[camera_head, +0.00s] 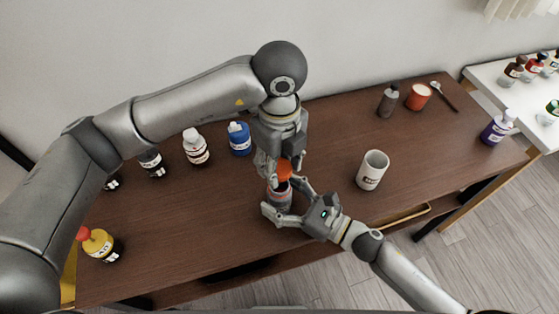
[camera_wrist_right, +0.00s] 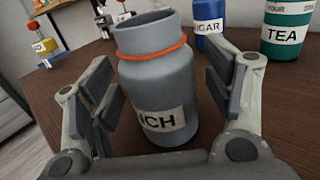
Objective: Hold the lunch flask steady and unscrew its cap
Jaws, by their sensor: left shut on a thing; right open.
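The grey lunch flask (camera_head: 280,199) stands on the brown table, between the fingers of my right gripper (camera_head: 284,203). In the right wrist view the flask (camera_wrist_right: 158,80) has an orange ring below its rim and a label ending in "NCH". Its mouth shows no cap there. My right gripper is open, with its fingers (camera_wrist_right: 160,100) on both sides of the body and gaps visible beside it. My left gripper (camera_head: 280,166) is shut on the orange cap (camera_head: 284,171), just above the flask in the head view. The fingers partly hide the cap.
A white mug (camera_head: 372,170) stands right of the flask. A blue bottle (camera_head: 239,138), a white bottle (camera_head: 196,147) and dark bottles stand on the left, with a yellow bottle (camera_head: 98,244) nearer the front. A grey bottle (camera_head: 388,100) and red cup (camera_head: 418,97) stand at the back right.

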